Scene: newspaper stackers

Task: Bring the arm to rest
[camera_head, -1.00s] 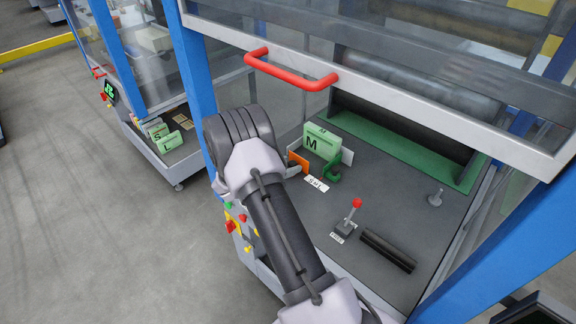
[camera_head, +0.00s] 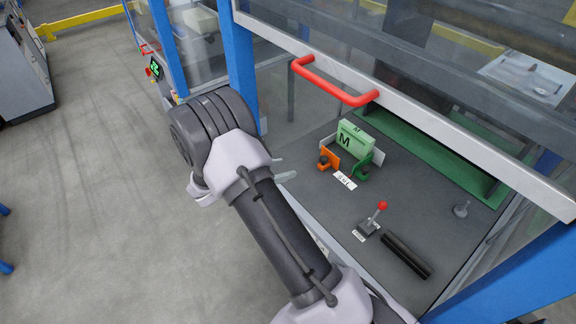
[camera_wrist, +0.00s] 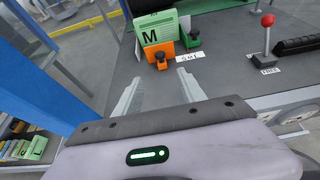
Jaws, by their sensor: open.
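My gripper (camera_wrist: 158,88) is open and empty in the wrist view, its two pale fingers apart over the front edge of the grey machine table. In the head view its finger tips (camera_head: 285,171) show beside my bent arm, at the left edge of the table. The block also shows in the head view (camera_head: 354,139). The gripper is apart from the block and clamps.
A red-knobbed lever (camera_head: 376,215) and a black bar (camera_head: 406,255) are on the table (camera_head: 350,205). A red handle (camera_head: 335,82) is on the raised glass guard above. Blue posts (camera_head: 234,60) flank the machine. Open floor (camera_head: 100,190) lies to the left.

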